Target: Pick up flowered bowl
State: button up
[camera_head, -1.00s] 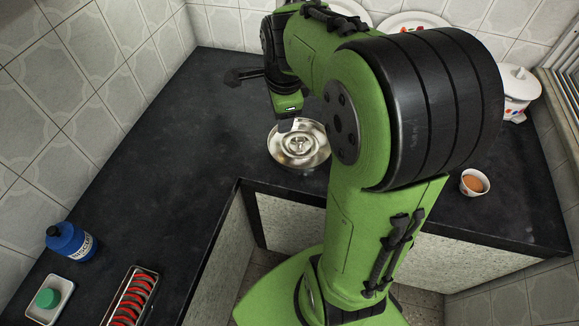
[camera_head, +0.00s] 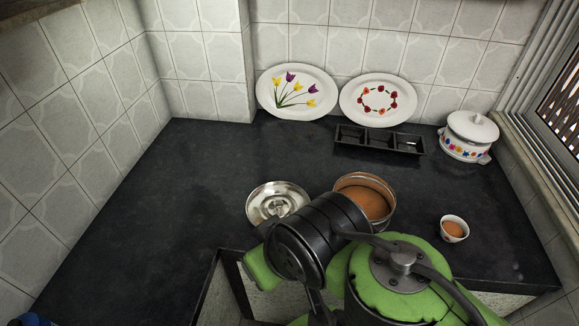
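A white lidded pot (camera_head: 465,140) with a band of coloured flowers stands at the back right of the dark counter, its white lid on. A small white bowl (camera_head: 454,229) with orange-brown contents sits nearer, at the right; I cannot tell whether its outside has flowers. My arm is folded low at the bottom centre, apart from both. My gripper's fingers do not show, so I cannot see what they do.
A steel lid (camera_head: 262,205) and a round pan with brown contents (camera_head: 378,200) lie just beyond my arm. A black divided tray (camera_head: 380,141) and two flowered plates (camera_head: 297,92) (camera_head: 378,99) are at the back. The left counter is mostly clear.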

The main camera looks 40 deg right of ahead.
aim_at(452, 229)
jog(key=z, duration=2.85)
